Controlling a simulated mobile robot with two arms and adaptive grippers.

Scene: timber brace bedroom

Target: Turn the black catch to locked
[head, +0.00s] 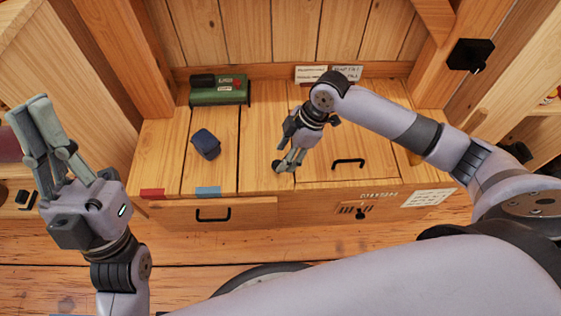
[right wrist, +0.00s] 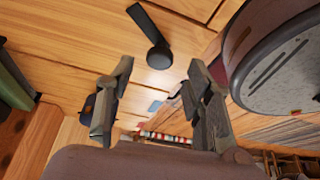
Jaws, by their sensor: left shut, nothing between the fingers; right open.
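The black catch (right wrist: 158,57) shows in the right wrist view as a flat bar with a round end, on the pale wooden chest top. The round end appears between my right gripper's two fingers, just beyond their tips. In the head view only a dark bit of the catch (head: 278,167) shows; the gripper hides the rest. My right gripper (head: 288,163) is open, pointing down over the chest; its fingers also show in the right wrist view (right wrist: 157,75). I cannot tell whether it touches the catch. My left gripper (head: 28,108) is shut and empty, raised at the far left.
A dark blue pouch (head: 206,144) and a green box (head: 219,91) lie on the chest's left part. A black handle (head: 348,162) is on the lid at right. A drawer with a black pull (head: 213,216) and a small black fitting (head: 361,215) are on the front.

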